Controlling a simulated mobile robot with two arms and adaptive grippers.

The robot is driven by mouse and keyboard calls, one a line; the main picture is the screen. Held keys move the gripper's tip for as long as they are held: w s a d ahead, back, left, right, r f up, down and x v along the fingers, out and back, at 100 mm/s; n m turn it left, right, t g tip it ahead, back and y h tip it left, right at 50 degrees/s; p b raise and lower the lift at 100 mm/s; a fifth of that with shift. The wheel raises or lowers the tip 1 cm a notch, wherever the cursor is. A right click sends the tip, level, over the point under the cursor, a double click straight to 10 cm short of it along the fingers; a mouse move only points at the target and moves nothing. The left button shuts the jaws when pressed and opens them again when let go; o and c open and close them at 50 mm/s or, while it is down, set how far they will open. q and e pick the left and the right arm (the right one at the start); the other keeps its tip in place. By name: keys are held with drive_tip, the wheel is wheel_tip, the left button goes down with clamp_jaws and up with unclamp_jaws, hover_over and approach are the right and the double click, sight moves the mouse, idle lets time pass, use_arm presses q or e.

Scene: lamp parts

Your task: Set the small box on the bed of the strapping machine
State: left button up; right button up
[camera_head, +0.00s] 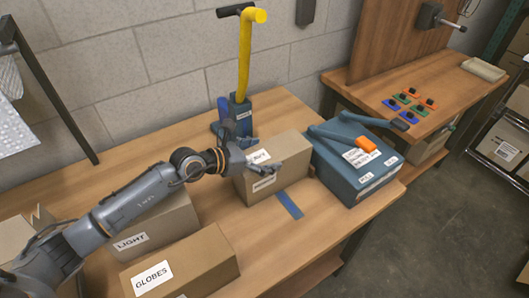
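A small cardboard box (285,168) with white labels stands upright on the workbench. Behind its left end is a blue device with a tall yellow handle (245,55). A flat blue strip (289,205) sticks out at the box's front foot; whether it runs under the box is hidden. I cannot tell for certain which blue unit is the strapping machine. My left gripper (252,148) is at the box's left end with its fingers spread wide, one near its front top edge and one up behind. Contact is unclear. My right gripper is not in view.
A blue unit (355,185) with a lever and orange grip stands close right of the box. Cartons labelled LIGHT (170,222) and GLOBES (205,265) stand at front left. Bare wooden bench (265,245) shows in front. A second bench at right holds small coloured parts (410,99).

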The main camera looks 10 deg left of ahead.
use_arm(q)
drive_tip(key=shift+a+r, duration=0.1)
idle(0.3)
drive_tip(key=b+v, duration=0.2)
drive_tip(key=v, duration=1)
drive_tip(key=shift+b, duration=0.35)
